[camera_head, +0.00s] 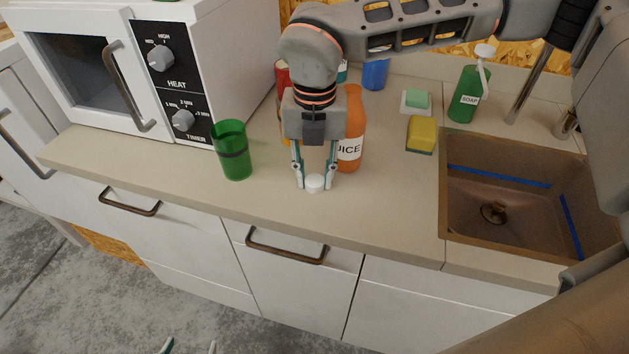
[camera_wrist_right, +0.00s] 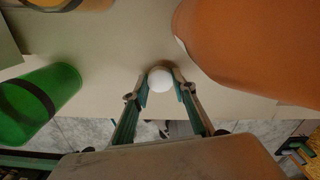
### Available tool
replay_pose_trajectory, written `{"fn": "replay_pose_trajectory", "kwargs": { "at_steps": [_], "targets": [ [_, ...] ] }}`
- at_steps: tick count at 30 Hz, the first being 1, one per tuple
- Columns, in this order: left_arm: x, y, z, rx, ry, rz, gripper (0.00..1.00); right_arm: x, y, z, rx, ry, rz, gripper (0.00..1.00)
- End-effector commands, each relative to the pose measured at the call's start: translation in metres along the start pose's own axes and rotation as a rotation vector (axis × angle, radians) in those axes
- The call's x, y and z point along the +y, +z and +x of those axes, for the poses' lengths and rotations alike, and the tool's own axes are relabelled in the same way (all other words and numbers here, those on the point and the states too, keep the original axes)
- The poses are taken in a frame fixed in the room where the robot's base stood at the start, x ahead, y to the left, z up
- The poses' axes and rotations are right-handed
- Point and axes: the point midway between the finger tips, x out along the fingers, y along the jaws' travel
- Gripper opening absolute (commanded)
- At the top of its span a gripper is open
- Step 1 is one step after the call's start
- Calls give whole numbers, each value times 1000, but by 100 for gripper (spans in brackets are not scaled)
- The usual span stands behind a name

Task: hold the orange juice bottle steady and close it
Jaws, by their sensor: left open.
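The orange juice bottle (camera_head: 351,127) stands upright on the counter, behind and right of my right gripper; its upper part is partly covered by my arm. It fills the upper right of the right wrist view (camera_wrist_right: 255,45). A white cap (camera_head: 314,184) is low over or on the counter near its front edge, and it shows between the fingertips in the wrist view (camera_wrist_right: 160,79). My right gripper (camera_head: 315,178) points down and is shut on the cap, a finger at each side. My left gripper (camera_head: 190,347) is open and empty at the bottom edge, low in front of the cabinets.
A green cup (camera_head: 232,152) stands left of my right gripper, before the microwave (camera_head: 100,65). Behind are a red item (camera_head: 282,75) and a blue one (camera_head: 375,74). A sponge (camera_head: 421,133), soap bottle (camera_head: 467,95) and sink (camera_head: 480,185) are right. The front counter is clear.

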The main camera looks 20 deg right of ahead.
Motion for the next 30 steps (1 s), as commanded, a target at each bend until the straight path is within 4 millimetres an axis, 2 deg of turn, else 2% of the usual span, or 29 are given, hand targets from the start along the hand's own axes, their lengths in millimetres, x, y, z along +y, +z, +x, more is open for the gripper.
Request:
{"fn": "replay_pose_trajectory", "kwargs": {
  "at_steps": [11, 17, 23, 30],
  "targets": [
    [0, 0, 0, 0, 0, 0, 62, 0, 0, -1, 0, 0, 0, 18],
    [0, 0, 0, 0, 0, 0, 62, 0, 1, -10, -2, 0, 1, 18],
    [0, -2, -1, 1, 0, -1, 62, 1, 1, -42, -4, 3, 1, 18],
    [0, -4, -2, 2, 1, -4, 62, 1, 1, -108, -5, 2, 3, 18]
  ]
}}
